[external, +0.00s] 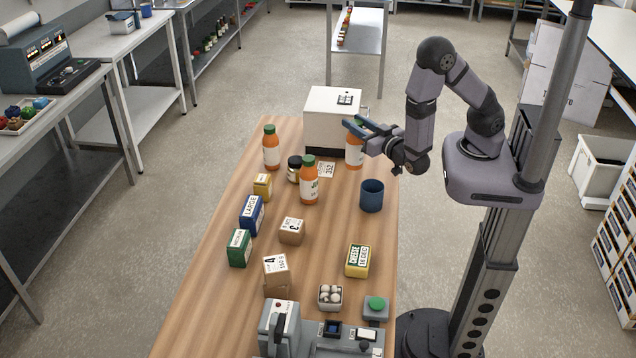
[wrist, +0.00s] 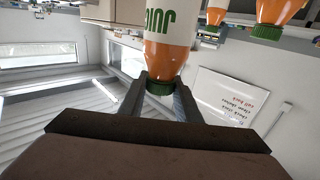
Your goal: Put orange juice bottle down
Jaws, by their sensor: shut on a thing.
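My gripper (external: 356,128) is at the far right part of the wooden table, shut on an orange juice bottle (external: 354,154) near its green cap. The bottle is upright, in front of a white box-shaped machine. I cannot tell whether its base touches the table. In the wrist view the picture is upside down, and my fingers (wrist: 160,88) close around the neck of the held bottle (wrist: 166,58) by its green cap. Two more orange juice bottles stand on the table, one at the back left (external: 271,150) and one nearer the middle (external: 309,184).
A dark jar (external: 294,170) and a white label card (external: 326,170) lie near the bottles. A blue cup (external: 371,196) stands in front of my gripper. The white machine (external: 333,118) is behind. Several small boxes, such as the yellow cheese box (external: 357,261), occupy the nearer table.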

